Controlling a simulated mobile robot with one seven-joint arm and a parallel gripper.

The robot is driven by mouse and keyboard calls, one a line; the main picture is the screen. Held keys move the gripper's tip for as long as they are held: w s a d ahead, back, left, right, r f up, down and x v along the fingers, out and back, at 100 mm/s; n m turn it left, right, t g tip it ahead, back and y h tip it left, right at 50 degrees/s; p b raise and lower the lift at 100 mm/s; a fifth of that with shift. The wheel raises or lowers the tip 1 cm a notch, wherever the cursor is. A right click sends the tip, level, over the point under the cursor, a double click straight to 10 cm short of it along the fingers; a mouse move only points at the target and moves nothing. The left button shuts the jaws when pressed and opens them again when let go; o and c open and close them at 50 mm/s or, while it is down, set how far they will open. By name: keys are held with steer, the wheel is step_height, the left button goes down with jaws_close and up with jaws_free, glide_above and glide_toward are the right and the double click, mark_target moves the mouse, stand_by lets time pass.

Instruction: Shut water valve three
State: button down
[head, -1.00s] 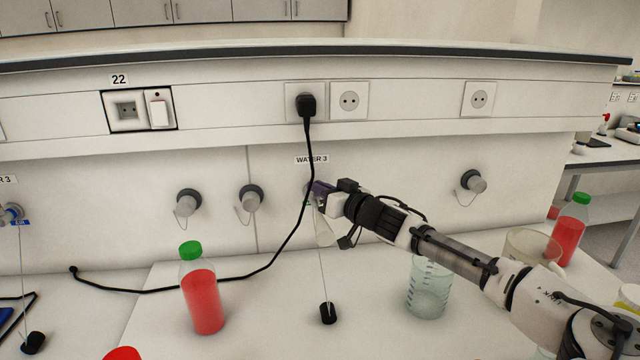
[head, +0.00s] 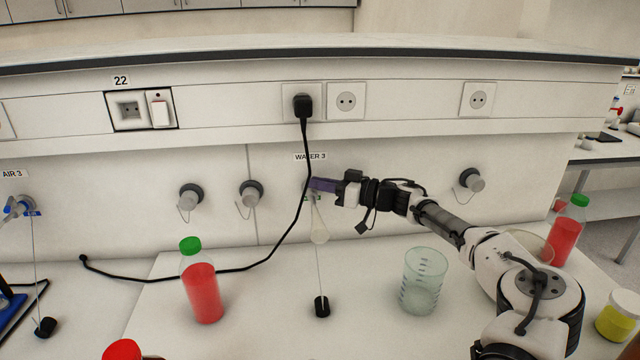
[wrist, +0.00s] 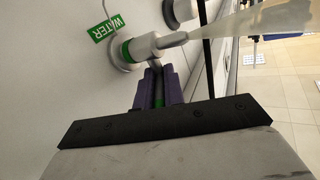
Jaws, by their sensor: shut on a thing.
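Water valve three (wrist: 148,46) is a pale grey tap on the wall panel, under the "WATER 3" label (head: 310,157). In the wrist view it has a green ring and a green "WATER" tag (wrist: 107,28). My gripper (head: 322,185) is at the valve, its purple fingers shut on the valve's handle; it also shows in the wrist view (wrist: 158,85). A bit of green handle (wrist: 158,96) shows between the fingers; the rest is hidden. A pale tapered shape (head: 319,228) extends below the valve; I cannot tell whether it is a nozzle or water.
A black cable (head: 298,215) hangs from the socket just left of the valve. A red bottle with a green cap (head: 201,290) stands front left. A glass beaker (head: 420,285) stands below my arm. A black weight (head: 322,306) sits on the bench below the valve.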

steer(key=shift+w+n+g+y, duration=0.1)
steer(key=shift+n+g+y, duration=0.2)
steer(key=shift+n+g, duration=0.3)
steer(key=shift+g, duration=0.3)
steer(key=c, duration=1.5)
jaws_free()
steer(key=shift+d, duration=0.1)
steer(key=b+v, duration=0.5)
steer(key=v, duration=0.8)
steer(key=shift+d, duration=0.4)
